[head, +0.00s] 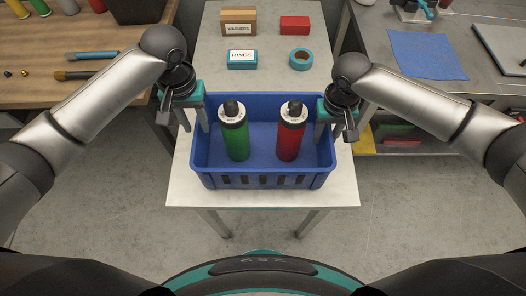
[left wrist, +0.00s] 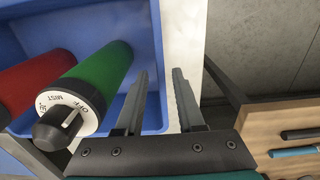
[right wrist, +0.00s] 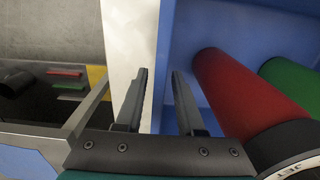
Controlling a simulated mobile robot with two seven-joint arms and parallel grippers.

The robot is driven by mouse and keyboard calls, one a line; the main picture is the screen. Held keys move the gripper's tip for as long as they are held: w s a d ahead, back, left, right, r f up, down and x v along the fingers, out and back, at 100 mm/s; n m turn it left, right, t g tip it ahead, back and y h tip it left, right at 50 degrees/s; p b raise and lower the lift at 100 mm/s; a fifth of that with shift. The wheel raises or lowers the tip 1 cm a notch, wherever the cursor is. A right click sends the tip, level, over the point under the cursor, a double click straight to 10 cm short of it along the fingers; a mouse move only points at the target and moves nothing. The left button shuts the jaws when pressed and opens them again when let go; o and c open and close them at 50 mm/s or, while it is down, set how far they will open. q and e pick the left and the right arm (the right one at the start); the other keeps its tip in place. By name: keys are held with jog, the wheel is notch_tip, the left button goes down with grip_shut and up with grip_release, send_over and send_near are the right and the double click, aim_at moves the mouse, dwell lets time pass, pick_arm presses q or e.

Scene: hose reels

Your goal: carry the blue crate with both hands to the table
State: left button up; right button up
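The blue crate (head: 262,181) sits upright on the white-topped table (head: 185,192). A green bottle (head: 235,140) and a red bottle (head: 289,139), both with black and white caps, stand in it. My left gripper (head: 196,122) is at the crate's left wall. In the left wrist view, its open fingers (left wrist: 160,85) straddle that wall, one inside and one outside. My right gripper (head: 328,125) is at the right wall. In the right wrist view, its open fingers (right wrist: 158,85) straddle that wall with a small gap. How deep the fingers reach is hard to tell.
Behind the crate are a cardboard box (head: 238,21), a red box (head: 295,25), a rings box (head: 242,60) and a teal tape roll (head: 301,59). A wooden bench (head: 60,30) stands left and a grey bench (head: 480,50) right. Floor is clear in front.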

pick_arm(q)
notch_tip(320, 180, up, 5)
jog(key=shift+r, duration=0.15)
pick_arm(e)
jog(key=shift+r, duration=0.2)
notch_tip(320, 180, up, 12)
jog(key=shift+f, duration=0.15)
pick_arm(q)
jog(key=shift+r, duration=0.1)
